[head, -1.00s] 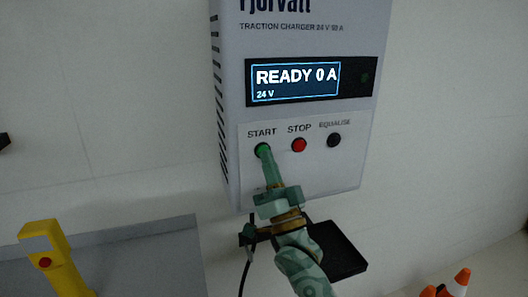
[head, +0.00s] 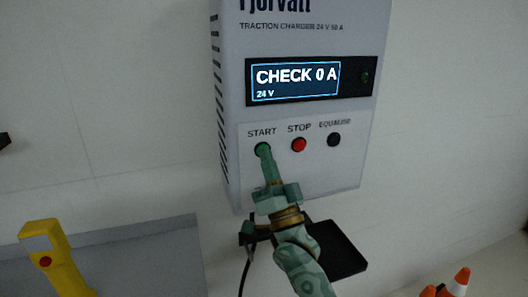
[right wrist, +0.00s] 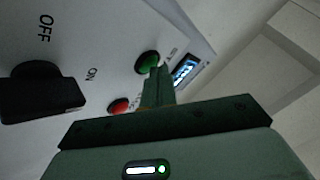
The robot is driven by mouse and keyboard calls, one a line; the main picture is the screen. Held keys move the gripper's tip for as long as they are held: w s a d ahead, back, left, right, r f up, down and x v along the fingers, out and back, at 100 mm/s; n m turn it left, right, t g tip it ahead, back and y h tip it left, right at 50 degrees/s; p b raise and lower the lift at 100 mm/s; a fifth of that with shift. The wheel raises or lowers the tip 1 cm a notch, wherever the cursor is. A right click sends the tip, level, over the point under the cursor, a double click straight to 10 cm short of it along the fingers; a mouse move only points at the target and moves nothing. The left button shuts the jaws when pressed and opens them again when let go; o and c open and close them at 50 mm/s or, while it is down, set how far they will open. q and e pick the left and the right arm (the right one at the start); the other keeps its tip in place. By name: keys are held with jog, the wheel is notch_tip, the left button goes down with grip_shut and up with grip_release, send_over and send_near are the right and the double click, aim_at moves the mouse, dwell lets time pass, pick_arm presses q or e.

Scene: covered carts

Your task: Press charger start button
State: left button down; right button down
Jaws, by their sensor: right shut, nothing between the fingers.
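The grey charger (head: 300,185) hangs on the wall in the head view. Its display (head: 296,80) reads "CHECK 0 A" and "24 V". The green start button (head: 261,148) sits under the label START; it also shows in the right wrist view (right wrist: 149,61). My right gripper (head: 266,152) is shut and empty, its fingertips at the start button, overlapping its lower part. In the right wrist view the fingers (right wrist: 160,75) reach up to the button's edge; I cannot tell how far it is pushed in. My left gripper is not in view.
The red stop button (head: 299,145) and black equalise button (head: 334,140) are just right of start. A black shelf (head: 340,250) and cable lie below the charger. A yellow post (head: 57,262) stands lower left, orange cones (head: 459,281) lower right.

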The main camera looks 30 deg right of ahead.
jog(key=shift+s, duration=0.1)
jog(key=shift+s+a+p, duration=0.2)
jog(key=shift+s+p, duration=0.3)
jog(key=shift+s, duration=0.2)
jog(key=shift+s, duration=0.1)
jog(key=s+p, duration=0.1)
jog(key=s, duration=0.1)
jog(key=s+a+p, duration=0.1)
jog(key=s, duration=0.1)
jog(key=shift+s+a, duration=0.1)
jog(key=shift+s, duration=0.25)
jog(key=shift+y, duration=0.3)
dwell(0.5)
